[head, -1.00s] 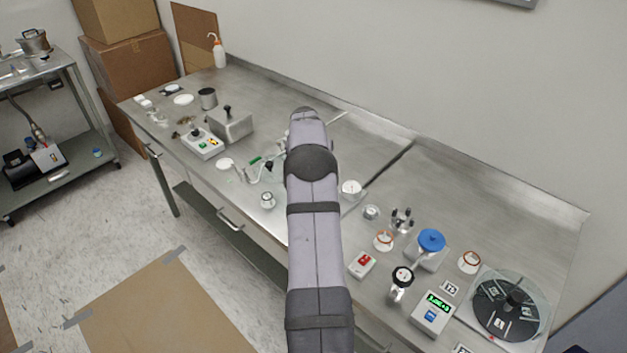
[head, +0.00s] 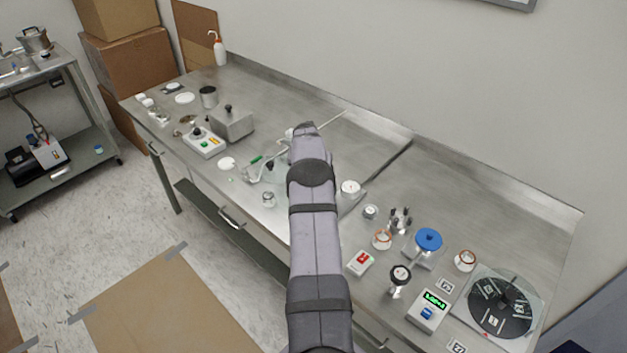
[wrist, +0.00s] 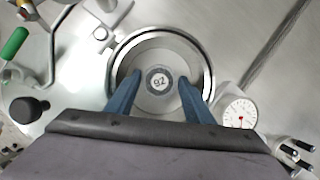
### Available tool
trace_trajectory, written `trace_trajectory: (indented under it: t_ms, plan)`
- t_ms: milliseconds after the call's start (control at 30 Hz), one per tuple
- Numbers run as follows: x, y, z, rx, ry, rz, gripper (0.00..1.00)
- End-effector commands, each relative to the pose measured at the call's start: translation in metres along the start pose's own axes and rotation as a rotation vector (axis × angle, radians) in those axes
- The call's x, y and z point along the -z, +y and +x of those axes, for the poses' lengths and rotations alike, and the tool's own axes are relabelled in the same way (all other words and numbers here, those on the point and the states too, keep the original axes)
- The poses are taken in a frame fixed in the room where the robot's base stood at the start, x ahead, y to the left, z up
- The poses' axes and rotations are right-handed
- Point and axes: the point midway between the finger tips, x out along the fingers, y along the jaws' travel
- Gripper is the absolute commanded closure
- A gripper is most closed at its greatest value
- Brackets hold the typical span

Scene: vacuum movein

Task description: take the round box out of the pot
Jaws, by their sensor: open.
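In the wrist view the pot is a round metal vessel with a bright rim (wrist: 160,31), seen from above. Inside it lies a grey round box (wrist: 160,80) with a dark ring and a white label that seems to read "92". My gripper (wrist: 160,82) is open, with its two blue fingers reaching over the near side of the pot, one on each side of the round box. I cannot tell how deep the fingertips are. In the head view my arm hides the pot, the round box and the gripper.
A white dial gauge (wrist: 239,113) stands close on the pot's right. A green-handled valve (wrist: 14,42) and a black knob (wrist: 25,109) are at left. In the head view, a blue-topped part (head: 428,239) and a black disc (head: 500,307) are on the bench's right.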

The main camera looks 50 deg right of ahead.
Motion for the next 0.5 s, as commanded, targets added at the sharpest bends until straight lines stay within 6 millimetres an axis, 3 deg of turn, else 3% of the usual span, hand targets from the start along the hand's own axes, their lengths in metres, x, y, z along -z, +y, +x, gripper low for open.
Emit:
trace_trajectory:
  t_ms: [33,133,167,500]
  plan:
    - [0.0001,0.0,0.0,0.0,0.0,0.0,0.52]
    - [0.0001,0.0,-0.0001,0.0,0.0,0.0,0.76]
    - [0.0001,0.0,-0.0001,0.0,0.0,0.0,0.79]
    - [-0.0012,0.0002,-0.0022,0.0,-0.001,0.0,0.79]
